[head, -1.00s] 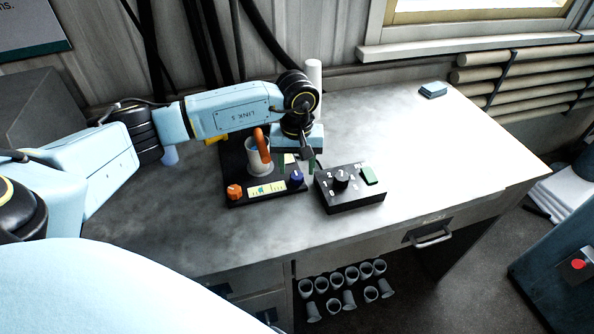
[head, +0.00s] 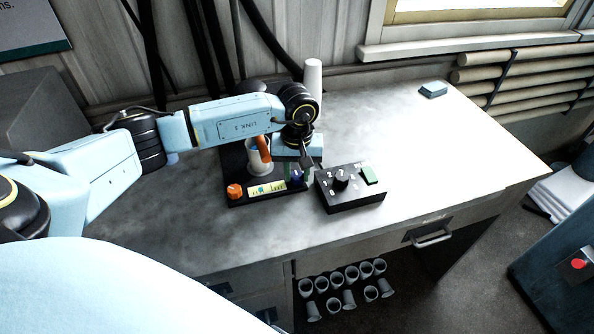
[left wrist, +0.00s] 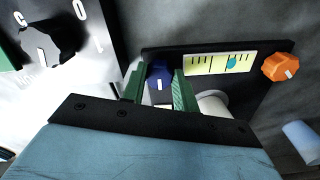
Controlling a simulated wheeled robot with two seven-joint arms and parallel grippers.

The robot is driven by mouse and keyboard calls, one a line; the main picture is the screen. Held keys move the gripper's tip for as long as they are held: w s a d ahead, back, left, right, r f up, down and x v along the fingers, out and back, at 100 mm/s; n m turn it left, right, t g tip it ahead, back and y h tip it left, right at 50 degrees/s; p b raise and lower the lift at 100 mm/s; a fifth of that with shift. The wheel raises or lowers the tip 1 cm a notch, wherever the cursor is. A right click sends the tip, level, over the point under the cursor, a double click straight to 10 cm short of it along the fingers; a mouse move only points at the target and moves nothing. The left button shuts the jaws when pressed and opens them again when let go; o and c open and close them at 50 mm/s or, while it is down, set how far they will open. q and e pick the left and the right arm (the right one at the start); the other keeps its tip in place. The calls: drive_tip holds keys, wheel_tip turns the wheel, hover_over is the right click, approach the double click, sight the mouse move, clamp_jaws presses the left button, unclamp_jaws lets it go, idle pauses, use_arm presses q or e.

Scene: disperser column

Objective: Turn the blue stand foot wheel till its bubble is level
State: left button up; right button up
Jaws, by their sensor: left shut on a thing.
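The blue stand foot wheel (head: 296,176) is at the right front of the dark stand. My left gripper (head: 302,172) is down at it, and its green fingers hide most of it in the head view. In the left wrist view the blue wheel (left wrist: 158,75) with its white mark sits between the fingertips of my left gripper (left wrist: 158,84), shut on it. The level vial (head: 267,188) is yellow-white with dark ticks. It also shows in the left wrist view (left wrist: 195,66), its teal bubble (left wrist: 231,62) off the middle, towards the orange wheel (left wrist: 281,66). My right gripper is not in view.
A black control box (head: 350,197) with a knob and a green button stands close to the right of the stand. The desk's right side (head: 445,130) is mostly clear.

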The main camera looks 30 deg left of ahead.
use_arm(q)
drive_tip(key=shift+n, duration=0.3)
drive_tip(key=n+b, duration=0.2)
drive_tip(key=n, duration=0.2)
drive_tip(key=shift+n, duration=0.3)
drive_tip(key=n, duration=0.6)
drive_tip(key=shift+w+b, duration=0.15)
drive_tip(key=shift+b, duration=0.25)
drive_tip(key=n, duration=0.4)
drive_tip(key=shift+w+n, duration=0.1)
drive_tip(key=shift+n, duration=2.1)
drive_tip(key=o, duration=1)
drive_tip(key=shift+c, duration=0.2)
